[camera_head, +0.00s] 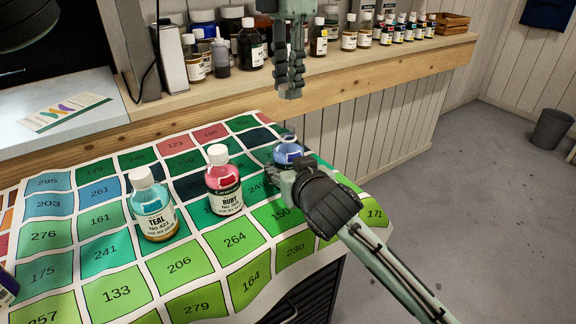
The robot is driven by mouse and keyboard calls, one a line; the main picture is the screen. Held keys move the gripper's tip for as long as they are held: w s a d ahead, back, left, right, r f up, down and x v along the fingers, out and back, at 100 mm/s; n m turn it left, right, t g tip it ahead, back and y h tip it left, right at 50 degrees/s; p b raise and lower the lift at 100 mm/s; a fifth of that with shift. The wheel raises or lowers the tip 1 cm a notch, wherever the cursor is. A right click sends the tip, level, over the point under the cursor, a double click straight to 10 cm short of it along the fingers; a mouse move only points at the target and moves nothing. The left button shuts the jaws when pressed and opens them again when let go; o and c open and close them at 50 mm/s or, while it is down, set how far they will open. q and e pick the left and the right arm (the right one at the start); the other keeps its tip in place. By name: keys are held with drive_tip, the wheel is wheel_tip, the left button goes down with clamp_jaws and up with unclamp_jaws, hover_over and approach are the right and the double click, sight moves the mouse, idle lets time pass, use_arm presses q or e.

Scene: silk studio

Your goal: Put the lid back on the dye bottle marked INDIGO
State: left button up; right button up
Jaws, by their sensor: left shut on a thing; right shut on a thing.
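A small bottle of blue dye (287,150) stands at the right rear of the number cloth. No white cap shows on its top, and its label is hidden, so I cannot read INDIGO. My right gripper (280,176) is shut on this bottle at its near side. My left gripper (290,92) hangs above the blue bottle, clearly apart from it, fingers pointing down. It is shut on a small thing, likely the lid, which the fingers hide. The TEAL bottle (153,208) and the RUBY bottle (223,182) stand to the left, both with white lids.
The numbered colour cloth (206,262) covers the table. A wooden shelf (420,60) behind it holds several dye bottles, jars and a wooden crate (448,23). A colour card (65,112) lies on the white surface at left. A bin (551,130) stands on the floor at right.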

clamp_jaws()
use_arm(q)
approach(286, 148)
drive_tip(key=shift+w+d+f, duration=0.2)
drive_tip(key=shift+w+f, duration=0.7)
drive_tip(key=shift+w, duration=0.05)
drive_tip(key=shift+f, duration=0.9)
drive_tip(key=shift+f, duration=0.55)
